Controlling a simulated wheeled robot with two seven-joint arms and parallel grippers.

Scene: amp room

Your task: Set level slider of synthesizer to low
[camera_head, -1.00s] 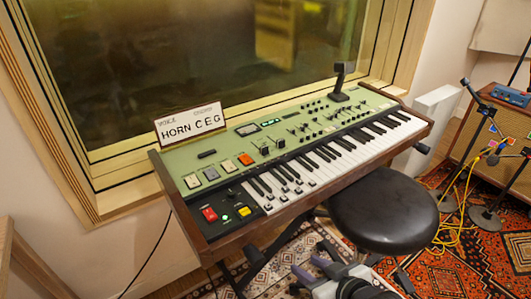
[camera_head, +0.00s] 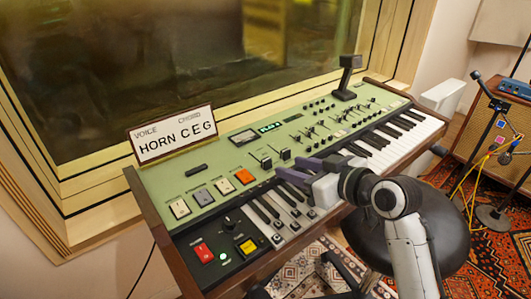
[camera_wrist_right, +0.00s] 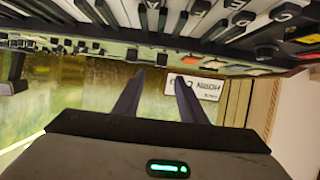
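The green synthesizer (camera_head: 222,172) stands below the window with its keyboard facing me. Two black slider knobs (camera_head: 266,162) (camera_head: 285,154) stand up on its panel, right of the orange button, and several smaller sliders (camera_head: 322,123) sit further right. I cannot read which is the level slider. My right gripper (camera_head: 281,168) is open and empty, its purple fingers over the panel's front edge and keys, just in front of the two knobs. In the right wrist view my open fingers (camera_wrist_right: 158,76) show with nothing between them, the panel upside down above. My left gripper is not in view.
A sign reading HORN CEG (camera_head: 175,136) stands on the panel's back left. A black upright device (camera_head: 347,76) stands at the back right. A round black stool (camera_head: 440,232) is below my right arm. Microphone stands and yellow cables are at right.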

